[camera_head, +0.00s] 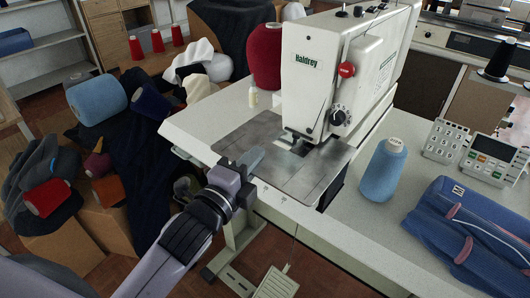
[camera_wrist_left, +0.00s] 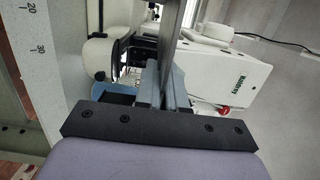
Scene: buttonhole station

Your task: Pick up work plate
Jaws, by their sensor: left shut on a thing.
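The work plate (camera_head: 316,176) is a flat grey metal plate at the front edge of the white sewing machine table, under the machine's needle area. My left gripper (camera_head: 250,159) reaches in from the lower left and is shut on the plate's near-left edge. In the left wrist view the plate (camera_wrist_left: 181,40) shows nearly edge-on, as a thin grey strip running up from between the fingers (camera_wrist_left: 163,88). The plate looks level with the table top; I cannot tell whether it is lifted. My right gripper is not in view.
The sewing machine (camera_head: 318,75) stands right over the plate; its head also shows in the left wrist view (camera_wrist_left: 222,77). A blue thread cone (camera_head: 383,172), a keypad (camera_head: 445,140) and folded blue cloth (camera_head: 470,238) are to the right. A red cone (camera_head: 265,57) stands behind.

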